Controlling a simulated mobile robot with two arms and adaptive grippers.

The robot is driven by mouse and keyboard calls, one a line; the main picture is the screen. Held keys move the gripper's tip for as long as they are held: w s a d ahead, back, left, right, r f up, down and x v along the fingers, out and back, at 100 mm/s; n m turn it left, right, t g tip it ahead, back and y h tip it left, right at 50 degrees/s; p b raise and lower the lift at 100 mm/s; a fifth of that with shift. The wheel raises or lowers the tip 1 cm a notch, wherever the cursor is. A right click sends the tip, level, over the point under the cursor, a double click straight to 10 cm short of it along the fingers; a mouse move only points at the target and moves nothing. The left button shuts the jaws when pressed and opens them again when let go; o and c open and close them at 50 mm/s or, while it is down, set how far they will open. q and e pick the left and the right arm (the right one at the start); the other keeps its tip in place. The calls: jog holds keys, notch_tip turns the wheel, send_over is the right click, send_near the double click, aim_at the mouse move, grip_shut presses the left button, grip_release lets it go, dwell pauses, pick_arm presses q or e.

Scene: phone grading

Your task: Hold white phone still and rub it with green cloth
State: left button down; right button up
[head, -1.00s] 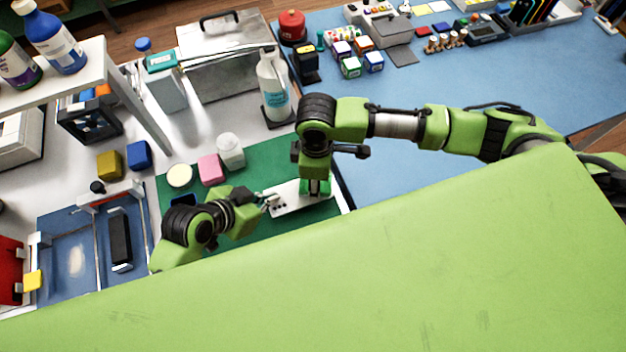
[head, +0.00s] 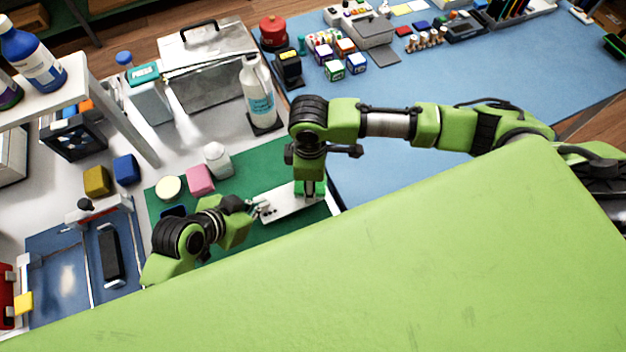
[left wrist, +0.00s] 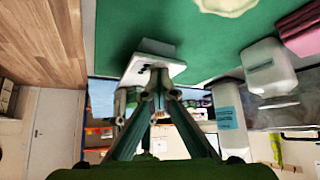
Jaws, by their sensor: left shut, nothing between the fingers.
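The white phone (head: 285,207) lies on the green mat (head: 262,176), with its camera end at the left. My left gripper (head: 254,208) is shut with nothing between its fingers, its tips at the phone's left end. In the left wrist view the fingertips (left wrist: 156,74) meet the near edge of the phone (left wrist: 145,66); contact is not certain. My right gripper (head: 308,186) points down over the phone's right end. A bright green patch, likely the green cloth (head: 319,188), shows under it. Its fingers are hidden, so its grip is unclear.
A spray bottle (head: 258,92) stands behind. A blue tray (head: 70,280) lies left.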

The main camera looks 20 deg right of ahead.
pick_arm(q)
jog(key=shift+s+f, duration=0.15)
jog(key=shift+f, duration=0.15)
pick_arm(e)
jog(key=shift+s+a+f, duration=0.1)
jog(key=shift+s+a, duration=0.05)
jog(key=shift+a, duration=0.5)
jog(key=shift+s+a, duration=0.1)
jog(key=shift+a, duration=0.55)
pick_arm(q)
jog(key=shift+a, duration=0.1)
pick_arm(e)
jog(key=shift+w+d, duration=0.15)
jog(key=shift+d, duration=0.8)
jog(key=shift+d, duration=0.1)
jog(key=shift+d, duration=0.65)
jog(key=shift+r, duration=4.1)
